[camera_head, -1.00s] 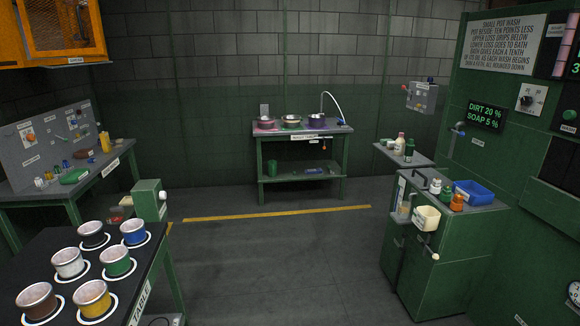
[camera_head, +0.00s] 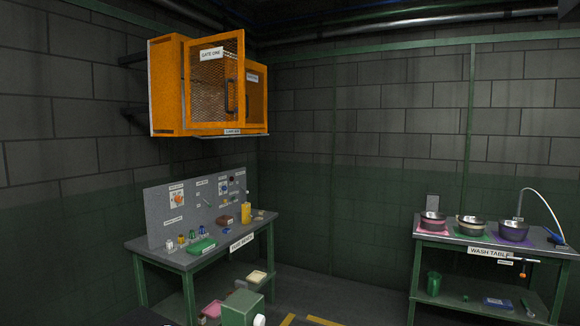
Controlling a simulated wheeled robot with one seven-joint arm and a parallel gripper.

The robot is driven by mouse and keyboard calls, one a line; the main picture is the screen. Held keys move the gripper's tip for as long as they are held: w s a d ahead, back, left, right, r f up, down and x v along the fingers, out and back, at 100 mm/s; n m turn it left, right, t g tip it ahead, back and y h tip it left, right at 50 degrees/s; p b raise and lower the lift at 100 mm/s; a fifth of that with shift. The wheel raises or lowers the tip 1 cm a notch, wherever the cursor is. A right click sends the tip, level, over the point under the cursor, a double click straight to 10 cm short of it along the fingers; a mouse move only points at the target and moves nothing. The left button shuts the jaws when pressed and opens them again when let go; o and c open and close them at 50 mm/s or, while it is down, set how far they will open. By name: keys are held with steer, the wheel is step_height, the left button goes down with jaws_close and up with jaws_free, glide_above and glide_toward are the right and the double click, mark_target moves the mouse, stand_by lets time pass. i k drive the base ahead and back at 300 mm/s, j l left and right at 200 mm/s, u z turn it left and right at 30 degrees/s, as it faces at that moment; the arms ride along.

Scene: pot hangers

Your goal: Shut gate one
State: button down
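Gate one (camera_head: 214,82) is an orange-framed mesh door with a white label and a dark handle (camera_head: 231,95) near its right edge. It is on the orange wall cabinet (camera_head: 166,85) at the upper left. Its right edge stands out toward me, away from the cabinet front, so the gate looks partly open. Behind it to the right, a second orange door (camera_head: 257,92) is partly hidden by gate one. My gripper is not in view.
Below the cabinet is a bench (camera_head: 172,257) with a grey panel (camera_head: 200,205) and small items. A wash table (camera_head: 440,240) with several pots stands at right. A green box (camera_head: 242,308) is at the bottom. Open floor (camera_head: 350,298) lies between.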

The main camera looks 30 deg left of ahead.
mark_target(213, 53)
steer(key=i+u, duration=0.2)
steer(key=i, duration=0.35)
steer(key=i+u, duration=0.25)
steer(key=i, duration=0.25)
steer(key=i+l+u, duration=0.2)
steer(key=i, duration=0.3)
